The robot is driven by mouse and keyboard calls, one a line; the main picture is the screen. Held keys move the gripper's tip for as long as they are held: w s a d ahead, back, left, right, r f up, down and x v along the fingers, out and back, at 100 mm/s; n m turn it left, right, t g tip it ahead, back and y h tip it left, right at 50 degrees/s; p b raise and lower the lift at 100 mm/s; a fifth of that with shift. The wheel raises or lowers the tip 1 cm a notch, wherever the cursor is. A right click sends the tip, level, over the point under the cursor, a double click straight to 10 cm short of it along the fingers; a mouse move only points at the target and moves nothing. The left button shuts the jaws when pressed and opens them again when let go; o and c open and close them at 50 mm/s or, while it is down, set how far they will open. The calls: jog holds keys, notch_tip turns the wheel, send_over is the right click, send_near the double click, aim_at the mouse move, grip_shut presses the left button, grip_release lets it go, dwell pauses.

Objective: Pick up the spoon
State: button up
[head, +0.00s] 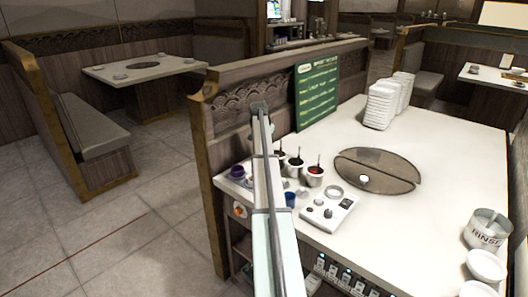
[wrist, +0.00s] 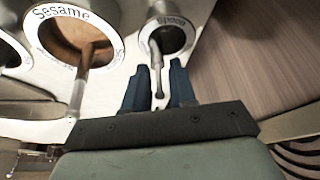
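The spoon (wrist: 157,68) is a thin grey handle in the wrist view. It leans out of a small round holder with a white rim marked "Spoon" (wrist: 187,22). My gripper (wrist: 158,82) has two blue fingers, one on each side of the handle's end, with a gap between them. The fingers are apart and do not look closed on the handle. The spoon's lower end is inside the holder and hard to see. In the head view my arm runs up the middle, and I cannot make out the fingers or the spoon there.
A "Sesame" pot (wrist: 72,14) with its own handle stands left of the holder.

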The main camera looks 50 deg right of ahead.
grip_shut()
notch_tip(320, 180, up, 10)
dwell(0.7)
jog(key=shift+c, duration=1.1)
grip_release()
grip_shut()
